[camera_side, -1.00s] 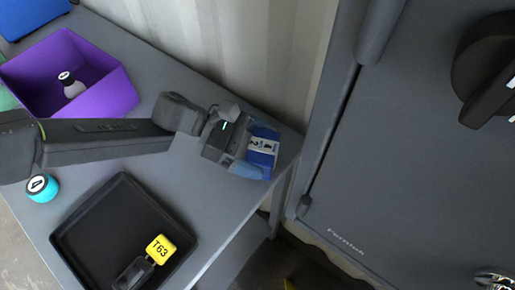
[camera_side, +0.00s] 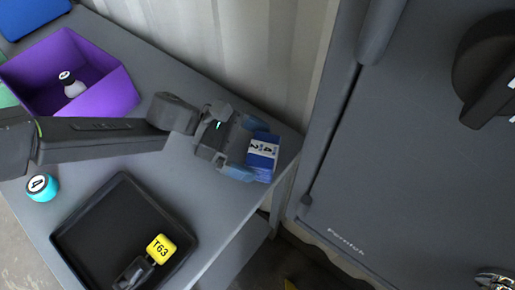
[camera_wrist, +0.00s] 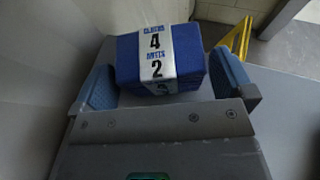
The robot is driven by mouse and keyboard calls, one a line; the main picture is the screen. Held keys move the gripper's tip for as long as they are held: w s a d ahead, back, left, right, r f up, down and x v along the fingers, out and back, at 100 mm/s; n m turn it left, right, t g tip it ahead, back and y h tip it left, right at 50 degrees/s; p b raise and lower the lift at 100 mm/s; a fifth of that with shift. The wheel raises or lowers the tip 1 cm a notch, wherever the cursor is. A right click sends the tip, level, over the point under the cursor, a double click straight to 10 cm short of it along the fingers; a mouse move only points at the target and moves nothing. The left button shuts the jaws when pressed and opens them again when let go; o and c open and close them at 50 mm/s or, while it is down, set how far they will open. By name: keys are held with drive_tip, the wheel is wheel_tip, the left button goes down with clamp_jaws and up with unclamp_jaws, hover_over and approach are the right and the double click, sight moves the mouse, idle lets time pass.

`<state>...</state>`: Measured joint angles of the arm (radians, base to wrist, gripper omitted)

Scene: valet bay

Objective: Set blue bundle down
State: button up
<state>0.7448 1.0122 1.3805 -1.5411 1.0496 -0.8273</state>
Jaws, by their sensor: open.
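The blue bundle (camera_side: 262,158) sits at the right end of the grey table, with a white printed band around it. In the wrist view the bundle (camera_wrist: 195,58) lies ahead of my gripper, its band reading 4 and 2. My gripper (camera_side: 246,148) is open, its blue-padded fingers apart on either side of the bundle's near part. In the wrist view my gripper (camera_wrist: 165,85) shows gaps between both pads and the bundle. The bundle's underside is hidden.
A black tray (camera_side: 90,240) with a yellow T63 tag (camera_side: 160,248) lies at the table's front. A purple bin (camera_side: 112,92) holding a small bottle (camera_side: 72,84) and a cyan-sided round item (camera_side: 42,188) are to the left. A grey cabinet (camera_side: 410,140) stands right of the table.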

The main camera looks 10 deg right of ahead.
drive_tip(key=v, duration=1)
drive_tip(key=shift+w+a+r, duration=0.15)
drive_tip(key=shift+a, duration=0.1)
drive_tip(key=s+a+r+m+t+y, duration=0.2)
drive_tip(key=s+a+r+m+y, duration=0.15)
drive_tip(key=a+r, duration=0.5)
drive_tip(key=s+a+r+m+t+y, duration=0.2)
drive_tip(key=a+r+m, duration=0.25)
drive_tip(key=a, duration=0.65)
drive_tip(key=s+a+m+t+y, duration=0.2)
drive_tip(key=s+a, duration=0.4)
drive_tip(key=a, duration=0.3)
drive_tip(key=s+a+m+t+y, duration=0.3)
drive_tip(key=s+a, duration=0.4)
drive_tip(key=a, duration=0.3)
drive_tip(key=shift+a+r+m+t+y, duration=0.2)
drive_tip(key=shift+m+t+y, duration=0.1)
drive_tip(key=shift+t+y, duration=0.65)
